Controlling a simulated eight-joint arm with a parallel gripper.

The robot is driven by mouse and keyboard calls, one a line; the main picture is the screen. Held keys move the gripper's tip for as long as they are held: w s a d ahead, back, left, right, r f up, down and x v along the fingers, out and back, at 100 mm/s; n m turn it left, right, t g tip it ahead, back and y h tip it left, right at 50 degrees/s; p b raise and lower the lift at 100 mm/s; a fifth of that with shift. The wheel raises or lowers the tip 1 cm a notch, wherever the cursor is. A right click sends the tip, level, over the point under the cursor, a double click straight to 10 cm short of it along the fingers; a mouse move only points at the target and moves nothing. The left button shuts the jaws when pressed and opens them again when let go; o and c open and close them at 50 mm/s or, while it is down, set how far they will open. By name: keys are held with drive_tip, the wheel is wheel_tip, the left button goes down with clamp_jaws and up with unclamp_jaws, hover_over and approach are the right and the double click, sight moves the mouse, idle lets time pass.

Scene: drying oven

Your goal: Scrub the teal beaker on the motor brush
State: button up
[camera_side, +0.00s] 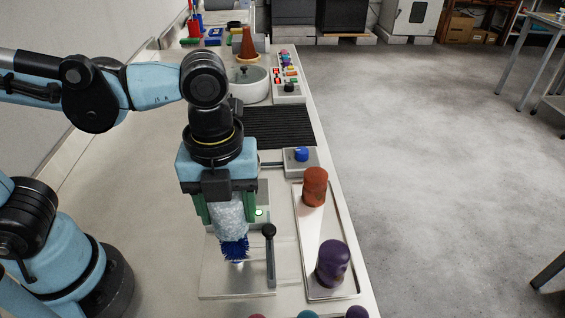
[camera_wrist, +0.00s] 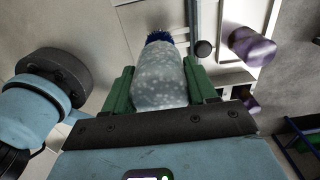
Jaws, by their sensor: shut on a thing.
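My gripper (camera_side: 226,208) is shut on a pale, foam-speckled beaker (camera_side: 230,222), its green fingers on either side. The beaker looks whitish with a faint blue-teal tint under the foam. It is held upside down over the motor brush (camera_side: 236,249), whose blue bristles show below its rim; how far the brush reaches inside is hidden. In the wrist view, the beaker (camera_wrist: 160,82) sits between the green fingers of my gripper (camera_wrist: 161,92), with the blue bristles (camera_wrist: 158,37) just past its end. A green light (camera_side: 258,212) is lit behind the brush.
A dark-knobbed lever (camera_side: 269,250) stands right of the brush. A tray (camera_side: 318,240) holds an orange-brown beaker (camera_side: 315,187) and a purple beaker (camera_side: 332,264). Behind are a blue-knobbed box (camera_side: 301,156) and a black ribbed mat (camera_side: 280,128). Several coloured tops show at the bottom edge.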

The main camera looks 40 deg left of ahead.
drive_tip(key=shift+r, duration=0.9)
